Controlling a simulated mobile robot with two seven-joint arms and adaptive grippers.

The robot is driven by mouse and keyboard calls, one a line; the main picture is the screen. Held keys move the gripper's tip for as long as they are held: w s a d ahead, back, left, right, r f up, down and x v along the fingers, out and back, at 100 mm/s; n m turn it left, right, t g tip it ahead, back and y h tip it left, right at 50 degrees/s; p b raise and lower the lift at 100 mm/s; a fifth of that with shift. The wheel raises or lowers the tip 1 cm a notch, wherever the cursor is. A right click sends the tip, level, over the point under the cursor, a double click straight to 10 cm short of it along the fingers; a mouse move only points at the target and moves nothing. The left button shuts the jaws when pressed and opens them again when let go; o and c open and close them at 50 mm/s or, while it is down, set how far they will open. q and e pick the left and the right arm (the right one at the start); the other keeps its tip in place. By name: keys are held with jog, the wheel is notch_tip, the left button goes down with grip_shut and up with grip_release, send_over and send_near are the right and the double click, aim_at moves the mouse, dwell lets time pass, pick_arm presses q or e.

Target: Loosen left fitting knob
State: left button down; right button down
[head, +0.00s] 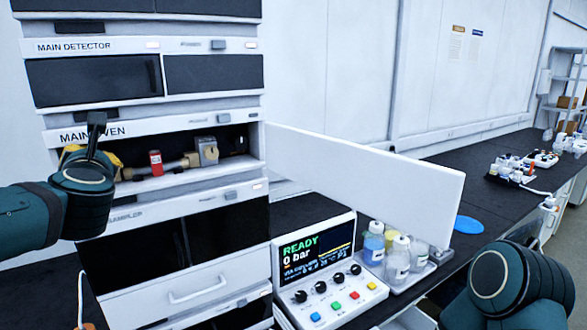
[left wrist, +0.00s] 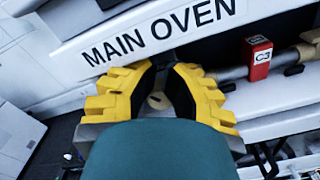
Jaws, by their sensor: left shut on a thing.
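My left gripper (left wrist: 158,102) has yellow stepped fingers with dark inner pads. It is at the left end of the open MAIN OVEN bay (head: 225,140). Its fingers are shut around a small tan, round left fitting knob (left wrist: 158,99), mostly covered by the fingers and my wrist. In the head view my left arm hides the knob, and only parts of the yellow gripper (head: 108,160) show. A metal column with a red C3 tag (head: 155,163) runs from there to a grey and brass right fitting (head: 207,151). My right gripper is out of view.
The white oven door (head: 370,180) stands open to the right. Below it are a control box (head: 318,265) reading READY, 0 bar, and a tray (head: 405,282) of bottles. The detector (head: 95,80) is above the oven, the sampler (head: 135,260) below.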

pick_arm(q)
jog(key=shift+s+a+y, duration=0.15)
jog(key=shift+a+y, duration=0.15)
jog(key=shift+a, duration=0.15)
jog(key=shift+r, duration=0.35)
jog(key=v, duration=0.6)
jog(key=shift+b, duration=0.4)
jog(key=shift+d, duration=0.1)
